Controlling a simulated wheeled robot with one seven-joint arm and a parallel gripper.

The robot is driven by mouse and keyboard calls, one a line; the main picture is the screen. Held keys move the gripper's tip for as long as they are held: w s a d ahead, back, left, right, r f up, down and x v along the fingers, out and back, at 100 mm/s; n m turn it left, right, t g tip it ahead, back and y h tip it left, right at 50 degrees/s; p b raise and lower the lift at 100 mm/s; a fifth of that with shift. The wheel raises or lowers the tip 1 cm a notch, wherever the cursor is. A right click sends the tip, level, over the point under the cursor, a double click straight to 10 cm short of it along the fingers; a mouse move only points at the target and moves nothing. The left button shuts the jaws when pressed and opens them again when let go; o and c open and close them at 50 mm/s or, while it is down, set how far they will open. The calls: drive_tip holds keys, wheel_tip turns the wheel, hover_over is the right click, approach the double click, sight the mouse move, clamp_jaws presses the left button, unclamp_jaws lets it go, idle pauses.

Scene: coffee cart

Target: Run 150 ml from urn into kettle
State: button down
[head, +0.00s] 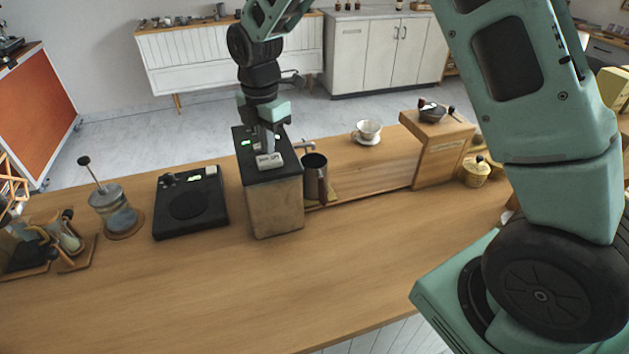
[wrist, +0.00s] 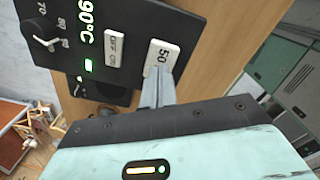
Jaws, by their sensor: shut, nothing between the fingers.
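The urn (head: 273,205) is a box with a black top on the counter. In the wrist view its black panel (wrist: 75,12) shows a green 90°C readout, a dial (wrist: 42,32), an OFF/ON switch (wrist: 122,50) and a white button marked 50 (wrist: 161,58). My gripper (head: 267,148) is shut and empty, pointing down over the urn's top. In the wrist view my fingertips (wrist: 158,88) are at the lower edge of the 50 button; I cannot tell if they press it. The dark metal kettle (head: 313,170) stands upright right of the urn, beside its tap (head: 304,146). Its contents are hidden.
A black scale (head: 190,206) and a glass press (head: 115,211) stand left of the urn. Right of the kettle are a white cup (head: 368,130), a wooden stand (head: 440,155) and a yellow jar (head: 475,172). The counter's front (head: 300,290) is clear.

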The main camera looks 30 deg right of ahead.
drive_tip(key=shift+f+b, duration=0.6)
drive_tip(key=shift+f, duration=0.5)
drive_tip(key=shift+r, duration=0.1)
drive_tip(key=shift+r+p, duration=0.9)
drive_tip(key=shift+r, duration=0.1)
drive_tip(key=shift+f+b, duration=0.55)
drive_tip(key=shift+f, duration=0.45)
idle(1.5)
drive_tip(key=shift+r+p, duration=0.85)
drive_tip(key=shift+r, duration=0.2)
idle(1.2)
wheel_tip(320, 180, up, 5)
drive_tip(key=p, duration=0.4)
